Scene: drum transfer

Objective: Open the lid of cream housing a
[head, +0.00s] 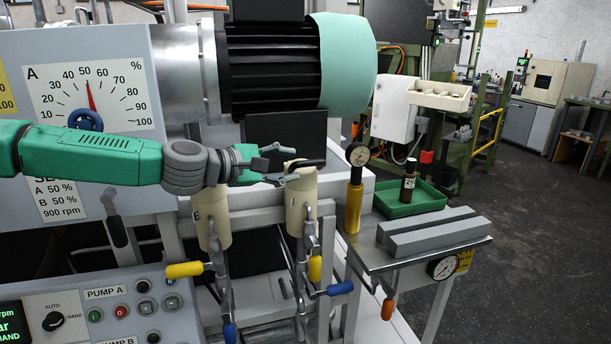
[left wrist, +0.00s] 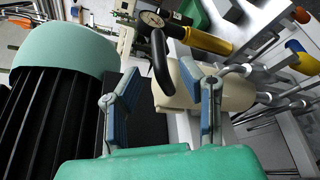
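A cream housing (head: 301,208) stands upright on the metal frame, right of a second cream housing (head: 211,222) that bears a mark like "B". I cannot read a letter on the right one. A black curved handle (head: 309,163) sits at its top; the wrist view also shows the handle (left wrist: 160,66) and the cream body (left wrist: 238,94). My left gripper (head: 281,164) is open at the handle. In the wrist view the handle reaches between the spread fingers (left wrist: 160,92), with no clear grip. The lid's edge is partly hidden. My right gripper is out of view.
A black finned motor (head: 268,70) with a mint end cover (head: 346,60) is above the gripper. A yellow gauge tool (head: 355,190), a green tray (head: 408,200) and a grey block (head: 433,232) are right. Yellow-handled (head: 184,269) and blue-handled (head: 340,288) valves are below.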

